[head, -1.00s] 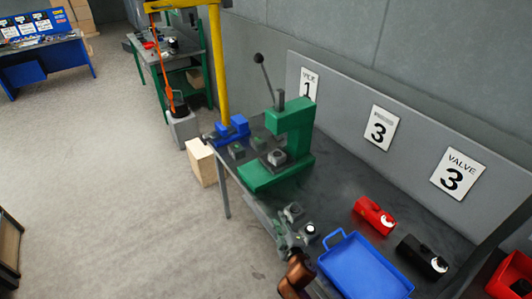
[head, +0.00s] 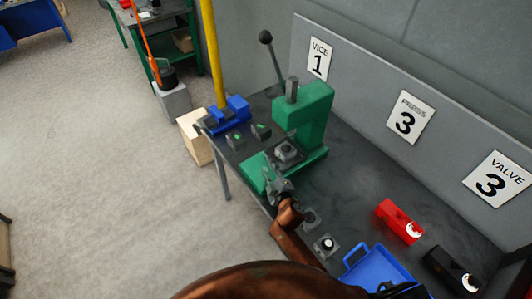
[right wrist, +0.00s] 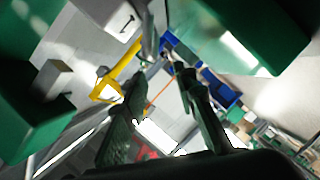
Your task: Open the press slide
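The green press (head: 302,112) stands on the dark bench, with a lever ending in a black knob (head: 266,37) and a grey post (head: 292,90) at its top. A grey block (head: 286,151) sits on its green base (head: 257,172). I cannot tell which part is the slide. My right gripper (head: 273,180) is over the front edge of the base, below and left of the block; touching or apart is unclear. In the right wrist view, its two fingers (right wrist: 163,80) are apart with nothing between them, and green press parts show on both sides. My left gripper is out of view.
A blue vice (head: 228,112) and two small green-button boxes (head: 236,138) lie left of the press. Right are a red item (head: 400,222), a black item (head: 450,268) and a blue tray (head: 357,254). A grey panel with number signs (head: 411,117) backs the bench.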

